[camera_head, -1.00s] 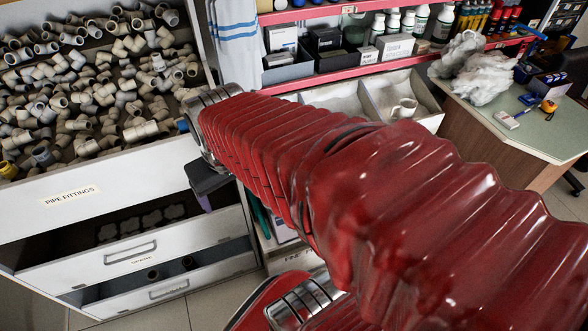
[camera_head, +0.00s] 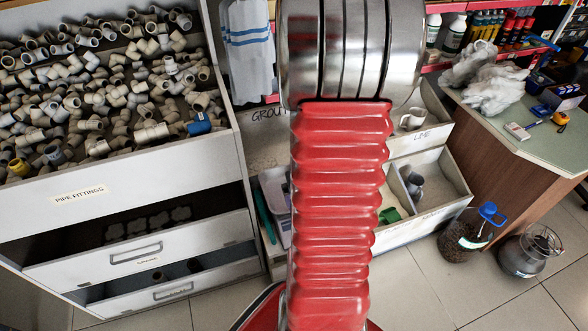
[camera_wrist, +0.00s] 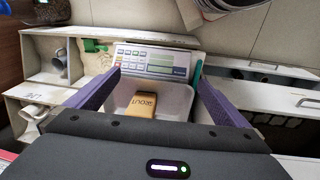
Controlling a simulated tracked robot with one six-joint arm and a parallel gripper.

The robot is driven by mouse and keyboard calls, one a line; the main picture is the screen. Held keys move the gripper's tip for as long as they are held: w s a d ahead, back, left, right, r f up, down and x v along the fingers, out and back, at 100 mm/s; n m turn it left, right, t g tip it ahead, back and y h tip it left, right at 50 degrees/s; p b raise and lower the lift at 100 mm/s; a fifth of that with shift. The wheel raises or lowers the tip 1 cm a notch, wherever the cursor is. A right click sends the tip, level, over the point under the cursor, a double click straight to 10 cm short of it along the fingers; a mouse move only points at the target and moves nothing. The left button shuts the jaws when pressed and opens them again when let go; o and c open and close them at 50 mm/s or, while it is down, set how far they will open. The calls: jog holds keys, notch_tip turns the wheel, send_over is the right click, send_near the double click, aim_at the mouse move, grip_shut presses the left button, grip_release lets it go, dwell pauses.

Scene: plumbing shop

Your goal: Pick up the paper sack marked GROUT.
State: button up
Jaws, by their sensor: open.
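The paper sack marked GROUT (camera_wrist: 140,104) is a small tan-brown pack with dark lettering. I cannot tell how far above the sack the fingers are. In the head view my red arm hides the gripper and the sack. A bin front there (camera_head: 268,137) carries the word GROUT.
A keypad device (camera_wrist: 155,62) sits just beyond the sack. A teal item (camera_wrist: 197,74) is near the right finger. Bins at the left hold grey fittings (camera_wrist: 59,60) and a green piece (camera_wrist: 94,46). An open drawer (camera_head: 150,250) stands left of my arm. Bottles (camera_head: 467,237) stand on the floor.

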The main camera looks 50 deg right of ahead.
jog(key=s+d+f+t+h, duration=0.1)
jog(key=s+d+f+t, duration=0.1)
jog(key=d+f, duration=0.5)
jog(key=s+d+f+t, duration=0.1)
jog(key=d+f+t, duration=0.1)
jog(key=f, duration=0.9)
jog(key=w+d+r+n+t+h, duration=0.1)
jog(key=w+d+r+t+h, duration=0.2)
jog(key=w+r+t, duration=0.4)
jog(key=shift+w+d+r+h, duration=0.25)
jog(key=shift+w+r+h, duration=0.05)
jog(key=shift+r, duration=0.05)
jog(key=shift+w, duration=0.1)
jog(key=x, duration=0.8)
jog(key=shift+w, duration=0.25)
